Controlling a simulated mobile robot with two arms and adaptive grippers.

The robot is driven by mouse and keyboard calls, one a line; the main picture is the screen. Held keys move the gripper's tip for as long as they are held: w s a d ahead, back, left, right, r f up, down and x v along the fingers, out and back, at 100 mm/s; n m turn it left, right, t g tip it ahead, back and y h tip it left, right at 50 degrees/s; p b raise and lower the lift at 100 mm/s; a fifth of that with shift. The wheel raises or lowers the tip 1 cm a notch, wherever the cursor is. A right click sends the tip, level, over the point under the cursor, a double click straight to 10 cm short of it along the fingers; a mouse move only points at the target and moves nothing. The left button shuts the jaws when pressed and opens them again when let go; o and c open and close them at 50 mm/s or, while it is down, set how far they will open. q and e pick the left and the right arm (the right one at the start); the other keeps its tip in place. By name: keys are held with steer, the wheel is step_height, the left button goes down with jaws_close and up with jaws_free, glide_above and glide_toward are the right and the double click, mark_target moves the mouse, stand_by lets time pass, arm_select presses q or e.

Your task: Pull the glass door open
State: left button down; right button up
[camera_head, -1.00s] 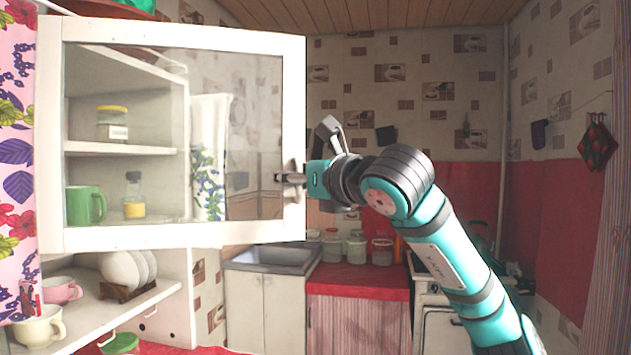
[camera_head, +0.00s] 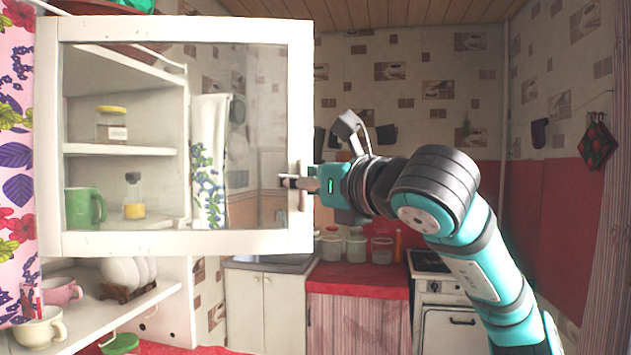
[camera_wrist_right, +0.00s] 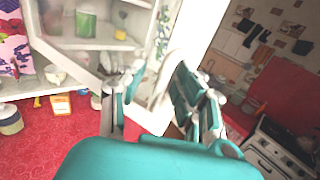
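The glass door (camera_head: 300,110) is a white-framed pane on a wall cabinet, swung out from the cabinet front. Its handle (camera_head: 303,188) is on the right side of the frame. My right gripper (camera_head: 296,183) is at this handle, its arm coming in from the right. My left gripper is not in view.
Behind the glass, a green mug (camera_head: 86,207) and jars stand on the cabinet shelves. Cups (camera_head: 40,328) and plates sit on the shelf below. A sink, red counter (camera_head: 360,279) and stove (camera_head: 440,285) are farther back. The space right of the door is clear apart from my arm.

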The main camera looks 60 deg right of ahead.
steer(key=s+a+p, duration=0.2)
steer(key=s+a, duration=0.3)
steer(key=shift+s, duration=0.35)
stand_by(0.3)
steer(key=shift+r, duration=0.1)
stand_by(0.3)
steer(key=v, duration=1.2)
